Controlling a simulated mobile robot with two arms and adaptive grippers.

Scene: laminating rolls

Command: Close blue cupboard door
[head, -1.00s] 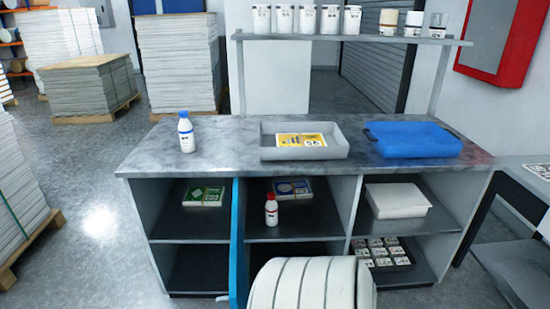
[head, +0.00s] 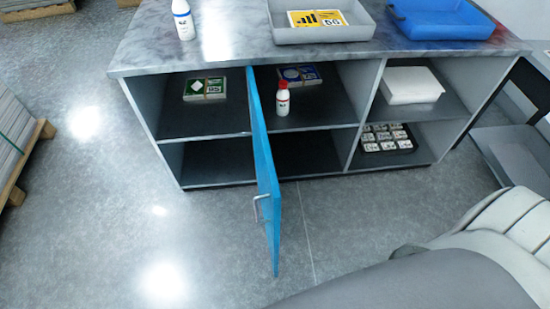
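The blue cupboard door (head: 266,178) stands open, swung out toward me from the upright between the left and middle sections of the cupboard (head: 222,187). A metal handle (head: 261,207) is on its left face, near the free edge. My arm fills the lower right of the head view. No gripper fingers are visible, and neither gripper shows in the frame.
The left section holds a green-labelled stack (head: 205,88); the middle one holds a red-capped bottle (head: 283,98). A white-capped bottle (head: 183,20), a grey tray (head: 320,32) and a blue tray (head: 440,20) stand on the counter. The floor left of the door is clear.

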